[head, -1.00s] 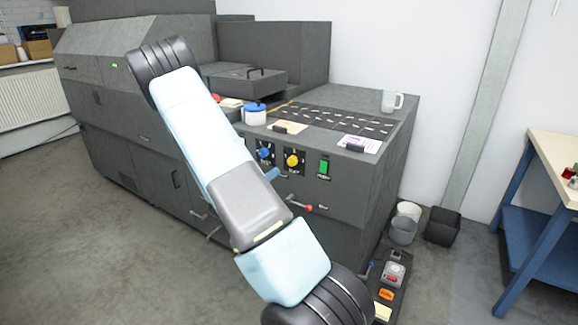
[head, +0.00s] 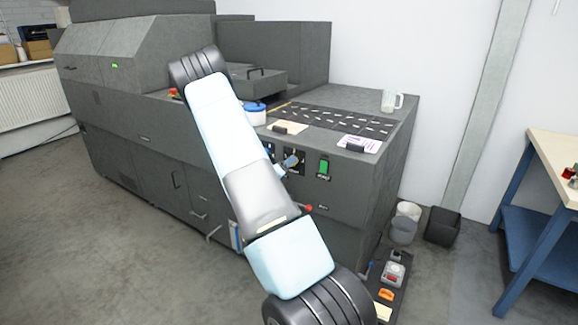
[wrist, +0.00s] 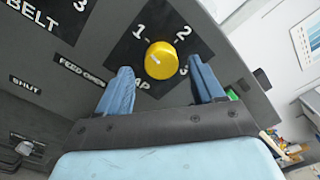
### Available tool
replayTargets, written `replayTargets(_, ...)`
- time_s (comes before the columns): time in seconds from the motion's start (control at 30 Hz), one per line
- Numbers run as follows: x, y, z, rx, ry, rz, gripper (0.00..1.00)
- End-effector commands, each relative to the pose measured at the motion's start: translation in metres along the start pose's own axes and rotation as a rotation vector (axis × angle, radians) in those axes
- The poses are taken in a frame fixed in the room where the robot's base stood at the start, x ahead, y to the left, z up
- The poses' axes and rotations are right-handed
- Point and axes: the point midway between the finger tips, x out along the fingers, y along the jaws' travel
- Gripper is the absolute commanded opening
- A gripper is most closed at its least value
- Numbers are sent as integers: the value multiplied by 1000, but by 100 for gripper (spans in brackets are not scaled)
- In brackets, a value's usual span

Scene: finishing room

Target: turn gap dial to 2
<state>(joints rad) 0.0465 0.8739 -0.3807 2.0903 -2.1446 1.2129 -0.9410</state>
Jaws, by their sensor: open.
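The gap dial (wrist: 161,60) is a round yellow knob on a black plate marked 1, 2 and 3, in the upper middle of the wrist view. A small pale mark on its face lies left of centre, roughly toward the 1. Part of the plate's name is hidden behind a finger. My gripper (wrist: 160,68) is open, with one blue finger to each side of the knob in the picture. I cannot tell whether either finger touches it. In the head view my gripper (head: 290,163) is at the front panel and hides the yellow dial.
A green switch (head: 324,166) sits just right of the dial. The BELT plate (wrist: 45,12) is to the left. A red-tipped lever (head: 308,208) is below, partly behind my arm. A mug (head: 389,100) and a blue-lidded pot (head: 254,112) stand on the machine top.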

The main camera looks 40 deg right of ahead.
Motion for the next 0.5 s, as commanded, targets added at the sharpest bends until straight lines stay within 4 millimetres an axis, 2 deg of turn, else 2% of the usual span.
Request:
replayTargets(0.2, 14, 0, 0, -1, 0, -1, 67)
replayTargets(0.5, 16, 0, 0, 0, 0, 0, 67)
